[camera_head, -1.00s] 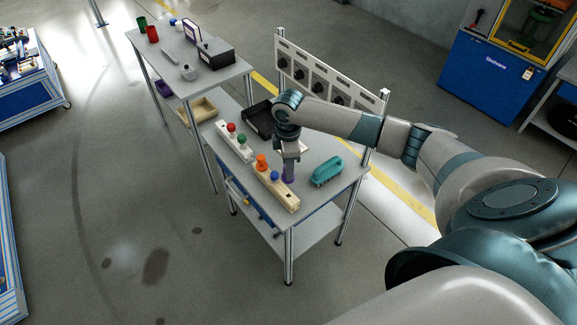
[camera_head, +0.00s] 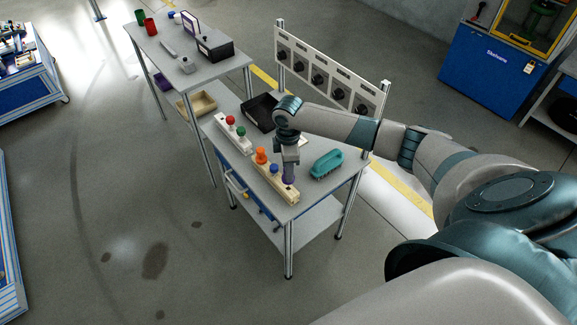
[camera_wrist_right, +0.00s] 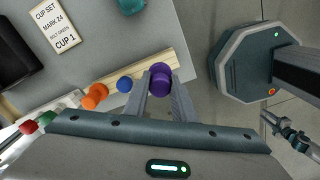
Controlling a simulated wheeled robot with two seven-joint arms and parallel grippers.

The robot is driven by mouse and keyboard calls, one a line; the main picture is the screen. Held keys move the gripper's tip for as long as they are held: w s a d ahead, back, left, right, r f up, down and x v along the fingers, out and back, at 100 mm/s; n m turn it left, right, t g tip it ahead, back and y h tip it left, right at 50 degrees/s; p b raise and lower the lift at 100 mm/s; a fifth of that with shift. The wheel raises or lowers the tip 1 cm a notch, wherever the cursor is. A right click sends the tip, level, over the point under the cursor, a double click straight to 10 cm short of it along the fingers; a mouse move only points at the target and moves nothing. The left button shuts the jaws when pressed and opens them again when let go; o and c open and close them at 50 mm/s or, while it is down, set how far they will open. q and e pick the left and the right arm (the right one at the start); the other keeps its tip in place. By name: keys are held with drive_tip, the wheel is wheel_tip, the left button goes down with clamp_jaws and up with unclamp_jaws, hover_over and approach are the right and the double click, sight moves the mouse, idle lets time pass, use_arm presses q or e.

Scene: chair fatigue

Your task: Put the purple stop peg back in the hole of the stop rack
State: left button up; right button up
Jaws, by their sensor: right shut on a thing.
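The purple stop peg (camera_head: 288,180) is held in my right gripper (camera_head: 290,168), over the near end of the pale wooden stop rack (camera_head: 291,198). The rack also carries an orange peg (camera_head: 261,155) and a blue peg (camera_head: 274,169). In the right wrist view the purple peg (camera_wrist_right: 159,74) is between the two fingertips of my right gripper (camera_wrist_right: 160,88), in line with the blue peg (camera_wrist_right: 124,84) and orange peg (camera_wrist_right: 95,97). The hole is hidden, and I cannot tell whether the peg's lower end touches the rack.
A pale block with a red knob (camera_head: 230,120) and a green knob (camera_head: 241,131) lies behind the rack. A teal brush-like object (camera_head: 327,163) lies to the right on the table. A black tray (camera_head: 259,112) is farther back. A printed card (camera_wrist_right: 56,24) lies on the table.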

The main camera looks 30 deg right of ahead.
drive_tip(key=shift+f, duration=0.5)
drive_tip(key=shift+p, duration=0.95)
idle(1.9)
drive_tip(key=shift+f+b, duration=1)
drive_tip(key=shift+f, duration=1.1)
idle(0.3)
drive_tip(key=o, duration=1.1)
drive_tip(key=shift+r, duration=0.1)
wheel_tip(320, 180, up, 17)
drive_tip(key=b, duration=0.4)
drive_tip(key=shift+r, duration=0.15)
